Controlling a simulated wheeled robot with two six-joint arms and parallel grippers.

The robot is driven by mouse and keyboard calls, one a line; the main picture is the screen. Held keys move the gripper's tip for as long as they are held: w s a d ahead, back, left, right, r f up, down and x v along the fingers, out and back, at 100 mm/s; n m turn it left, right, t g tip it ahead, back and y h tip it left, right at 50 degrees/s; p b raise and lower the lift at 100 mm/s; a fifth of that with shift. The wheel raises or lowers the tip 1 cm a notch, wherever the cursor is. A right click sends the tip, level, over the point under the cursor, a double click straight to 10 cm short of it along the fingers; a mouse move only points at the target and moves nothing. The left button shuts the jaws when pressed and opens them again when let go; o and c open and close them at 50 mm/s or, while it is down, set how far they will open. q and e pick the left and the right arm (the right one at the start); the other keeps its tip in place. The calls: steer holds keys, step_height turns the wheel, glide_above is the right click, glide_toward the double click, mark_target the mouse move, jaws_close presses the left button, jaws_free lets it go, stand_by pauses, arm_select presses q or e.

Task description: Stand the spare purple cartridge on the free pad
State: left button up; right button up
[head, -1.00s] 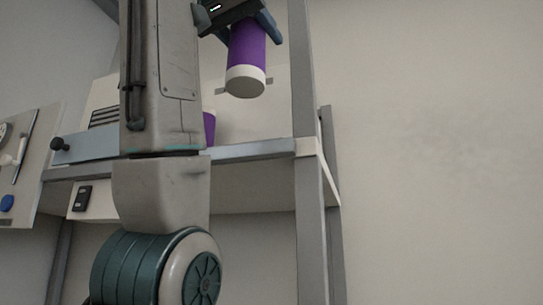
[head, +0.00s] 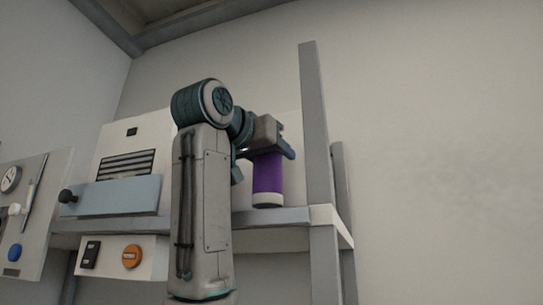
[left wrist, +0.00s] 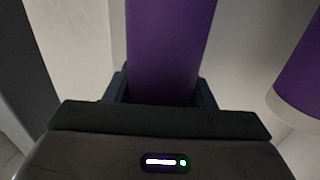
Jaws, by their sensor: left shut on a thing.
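A purple cartridge (head: 268,175) with a white lower end is held upright over the shelf. My left gripper (head: 272,152) is shut on it near its top. I cannot tell whether its lower end touches the shelf or hangs just above it. In the left wrist view the held cartridge (left wrist: 168,45) rises between the fingers. A second purple cartridge (left wrist: 303,75) with a white band shows at the right edge of that view, apart from the held one. The free pad cannot be made out in either view. My right gripper is not in view.
The shelf (head: 283,217) has a raised front edge and a grey post (head: 316,130) just right of the held cartridge. A white unit with a slotted vent (head: 127,165) stands left of my arm. A panel with a gauge (head: 10,180) is at far left.

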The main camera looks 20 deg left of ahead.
arm_select(q)
steer(key=shift+w+f, duration=0.25)
steer(key=shift+f, duration=0.7)
steer(key=shift+s, duration=0.1)
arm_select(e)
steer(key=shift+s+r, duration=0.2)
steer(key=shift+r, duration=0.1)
arm_select(q)
steer(key=shift+s, duration=0.1)
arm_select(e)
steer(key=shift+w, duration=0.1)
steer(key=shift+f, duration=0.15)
arm_select(q)
steer(key=shift+f, duration=0.15)
steer(key=o, duration=1)
steer(key=shift+o, duration=0.6)
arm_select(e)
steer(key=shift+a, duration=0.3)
